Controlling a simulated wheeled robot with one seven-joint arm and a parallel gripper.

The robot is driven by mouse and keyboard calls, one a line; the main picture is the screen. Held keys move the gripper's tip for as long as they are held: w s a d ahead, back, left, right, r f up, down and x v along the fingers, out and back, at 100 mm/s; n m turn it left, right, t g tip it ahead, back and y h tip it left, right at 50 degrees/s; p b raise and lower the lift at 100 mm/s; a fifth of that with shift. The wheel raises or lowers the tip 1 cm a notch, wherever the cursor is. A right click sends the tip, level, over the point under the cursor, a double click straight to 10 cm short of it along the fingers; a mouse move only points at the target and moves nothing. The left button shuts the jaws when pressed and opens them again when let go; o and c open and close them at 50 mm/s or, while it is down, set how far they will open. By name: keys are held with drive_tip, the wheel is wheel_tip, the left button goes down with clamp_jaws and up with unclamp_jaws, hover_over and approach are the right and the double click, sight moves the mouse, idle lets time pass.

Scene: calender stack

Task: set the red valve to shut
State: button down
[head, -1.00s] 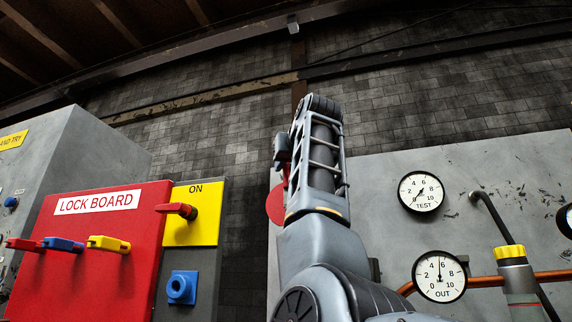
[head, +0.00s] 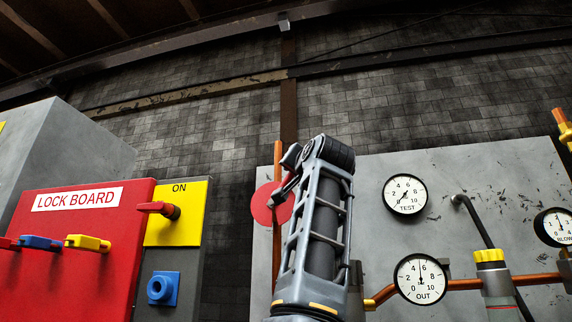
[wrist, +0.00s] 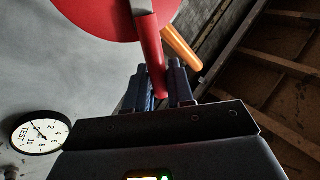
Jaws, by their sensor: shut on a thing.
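The red valve shows in the head view as a red disc (head: 265,203) in front of an upright orange pipe, left of my arm. In the wrist view the disc (wrist: 105,15) fills the top, and a red lever (wrist: 150,50) runs down from it. My gripper (wrist: 163,80) has its dark fingers on both sides of the lever's lower end and is shut on it. In the head view my gripper (head: 283,188) is at the disc's right side, and my wrist hides part of that area.
A red lock board (head: 85,240) with several handles and a yellow ON panel (head: 185,225) with a red handle stand at left. Right of my arm, a grey panel carries a TEST gauge (head: 405,194), an OUT gauge (head: 420,279) and copper pipes. Dark brick wall is behind.

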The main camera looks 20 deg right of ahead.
drive_tip(key=s+d+f+m+g+h+p, duration=0.2)
drive_tip(key=f+m+h, duration=0.5)
drive_tip(key=m+h, duration=0.5)
drive_tip(key=shift+d+f+m+p, duration=0.4)
drive_tip(key=shift+d+m+p, duration=0.2)
drive_tip(key=shift+m, duration=2.1)
drive_tip(key=c, duration=1.2)
unclamp_jaws()
drive_tip(key=shift+o, duration=0.4)
drive_tip(key=shift+s, duration=0.1)
drive_tip(key=v, duration=0.8)
drive_tip(key=shift+b, duration=0.3)
